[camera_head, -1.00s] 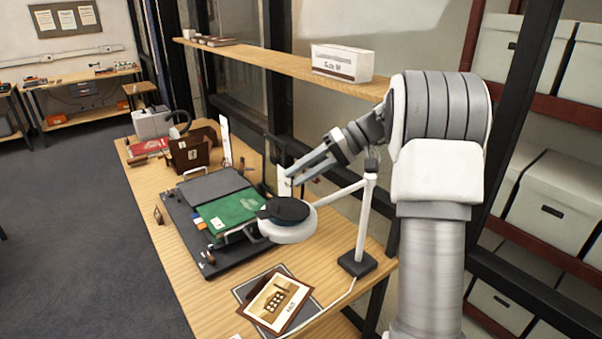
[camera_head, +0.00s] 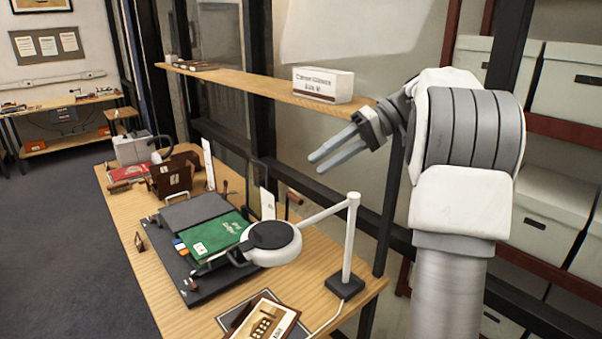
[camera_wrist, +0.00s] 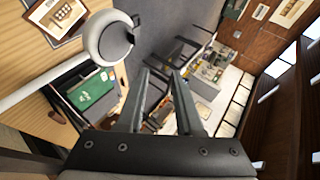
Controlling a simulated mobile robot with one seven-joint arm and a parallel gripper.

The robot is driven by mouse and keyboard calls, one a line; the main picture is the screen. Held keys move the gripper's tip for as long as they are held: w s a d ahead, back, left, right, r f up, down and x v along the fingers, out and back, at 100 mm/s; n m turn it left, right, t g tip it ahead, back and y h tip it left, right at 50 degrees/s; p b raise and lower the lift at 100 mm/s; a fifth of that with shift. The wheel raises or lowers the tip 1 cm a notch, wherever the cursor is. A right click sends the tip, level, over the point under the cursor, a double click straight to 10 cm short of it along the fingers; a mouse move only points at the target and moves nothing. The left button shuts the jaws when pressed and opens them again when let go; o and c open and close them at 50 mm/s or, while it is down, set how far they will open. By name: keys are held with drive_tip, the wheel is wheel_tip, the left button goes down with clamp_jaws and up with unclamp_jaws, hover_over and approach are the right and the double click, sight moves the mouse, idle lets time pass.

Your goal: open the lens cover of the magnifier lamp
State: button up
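The magnifier lamp (camera_head: 283,256) stands on the wooden table, with a white round head, a white arm and post, and a dark square base (camera_head: 345,286). Its dark round lens cover (camera_head: 271,235) lies flat over the top of the head. The lamp head also shows in the wrist view (camera_wrist: 97,38), at upper left, with the dark cover (camera_wrist: 114,42) on it. My gripper (camera_head: 314,163) is in the air above and behind the lamp head, apart from it. In the wrist view my gripper (camera_wrist: 160,72) has its two fingers apart with nothing between them.
A green book (camera_head: 212,234) lies on a dark board left of the lamp head. A framed picture card (camera_head: 262,322) lies at the table's front. A wooden shelf (camera_head: 255,88) with a white box (camera_head: 323,85) runs behind my gripper. Air above the lamp is free.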

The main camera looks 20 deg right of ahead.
drive_tip(key=shift+s+d+r, duration=0.8)
drive_tip(key=shift+d+r, duration=0.05)
drive_tip(key=shift+d, duration=0.2)
